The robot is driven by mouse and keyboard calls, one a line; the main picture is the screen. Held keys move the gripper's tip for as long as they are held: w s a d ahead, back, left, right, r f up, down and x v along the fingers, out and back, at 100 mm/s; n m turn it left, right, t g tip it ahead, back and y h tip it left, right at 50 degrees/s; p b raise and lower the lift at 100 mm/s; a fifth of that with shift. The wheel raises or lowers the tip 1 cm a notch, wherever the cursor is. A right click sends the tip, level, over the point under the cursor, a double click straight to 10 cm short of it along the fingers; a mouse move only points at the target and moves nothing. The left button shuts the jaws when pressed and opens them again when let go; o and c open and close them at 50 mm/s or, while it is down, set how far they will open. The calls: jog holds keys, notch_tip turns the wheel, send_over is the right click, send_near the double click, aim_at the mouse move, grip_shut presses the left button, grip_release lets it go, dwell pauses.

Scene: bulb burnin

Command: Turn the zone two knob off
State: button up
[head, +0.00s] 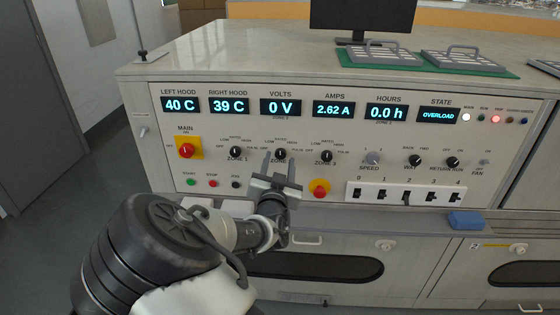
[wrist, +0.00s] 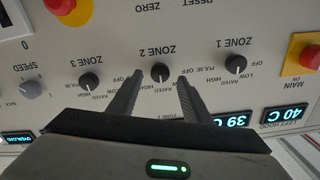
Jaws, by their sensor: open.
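The zone two knob (head: 280,154) is a small black rotary knob on the upright front panel, between the zone one knob (head: 235,151) and the zone three knob (head: 326,155). Printed settings, including off, low, rated, high and pulse, ring it. In the wrist view the panel appears upside down and the zone two knob (wrist: 160,72) lies between my fingertips. My gripper (head: 279,163) is open, one finger to each side of the knob, and it also shows in the wrist view (wrist: 160,77). I cannot tell whether the fingers touch the knob, nor which setting its pointer marks.
The displays (head: 281,107) read 0 V, 2.62 A and OVERLOAD. The red main switch (head: 186,150) is at left. Another red knob (head: 319,188) is below zone three. A white switch strip (head: 408,193) and a blue block (head: 466,220) are at lower right.

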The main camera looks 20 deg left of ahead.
aim_at(281, 153)
jog(key=shift+x, duration=1.15)
jog(key=c, duration=1.1)
